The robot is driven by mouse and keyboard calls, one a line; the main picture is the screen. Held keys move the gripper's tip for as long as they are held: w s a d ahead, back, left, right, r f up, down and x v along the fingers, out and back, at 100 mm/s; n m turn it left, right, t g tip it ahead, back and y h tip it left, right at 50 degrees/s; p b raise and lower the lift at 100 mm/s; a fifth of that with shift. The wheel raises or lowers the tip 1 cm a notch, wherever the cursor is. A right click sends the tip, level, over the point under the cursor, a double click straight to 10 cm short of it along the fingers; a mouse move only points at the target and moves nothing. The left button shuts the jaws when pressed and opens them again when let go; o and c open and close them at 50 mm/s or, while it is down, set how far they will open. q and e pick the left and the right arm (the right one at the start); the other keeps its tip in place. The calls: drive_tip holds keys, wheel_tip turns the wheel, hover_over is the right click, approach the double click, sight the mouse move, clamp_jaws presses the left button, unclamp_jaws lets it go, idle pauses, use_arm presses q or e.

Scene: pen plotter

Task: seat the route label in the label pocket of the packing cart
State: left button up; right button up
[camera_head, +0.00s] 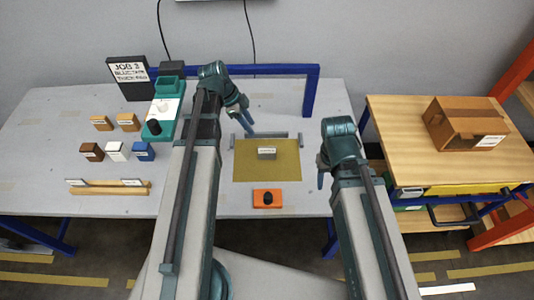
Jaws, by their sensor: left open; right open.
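A small grey plate (267,153) with tiny lettering, possibly the route label, is on the olive-yellow mat (245,173) on the grey table. The packing cart (400,130) with a wooden top stands at the right. A small pale piece (410,192) is on its front edge; I cannot tell whether it is the label pocket. My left gripper (249,131) is open and empty, behind and left of the plate, near the mat's back edge. My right gripper (321,179) is open and empty, right of the mat. Neither touches the plate.
A cardboard box (466,123) stands on the cart. A blue frame (312,90) and grey rail (280,135) are behind the mat. An orange block (267,198) is in front of it. Several small blocks (115,151), wooden strips (108,188) and a teal device (152,130) are left.

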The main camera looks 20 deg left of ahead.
sight(267, 147)
use_arm(q)
drive_tip(key=b+x, duration=0.7)
drive_tip(key=x, duration=0.1)
drive_tip(key=shift+f+b, duration=0.2)
drive_tip(key=shift+b, duration=0.2)
drive_tip(key=b+x, duration=0.2)
drive_tip(key=x, duration=0.1)
drive_tip(key=b+x, duration=0.2)
drive_tip(key=b, duration=0.1)
drive_tip(key=shift+d+f, duration=0.2)
drive_tip(key=shift+d, duration=0.25)
use_arm(e)
wheel_tip(267, 147, down, 13)
drive_tip(key=shift+r, duration=0.15)
use_arm(q)
drive_tip(key=shift+r, duration=0.15)
use_arm(e)
drive_tip(key=shift+r, duration=0.1)
use_arm(q)
clamp_jaws()
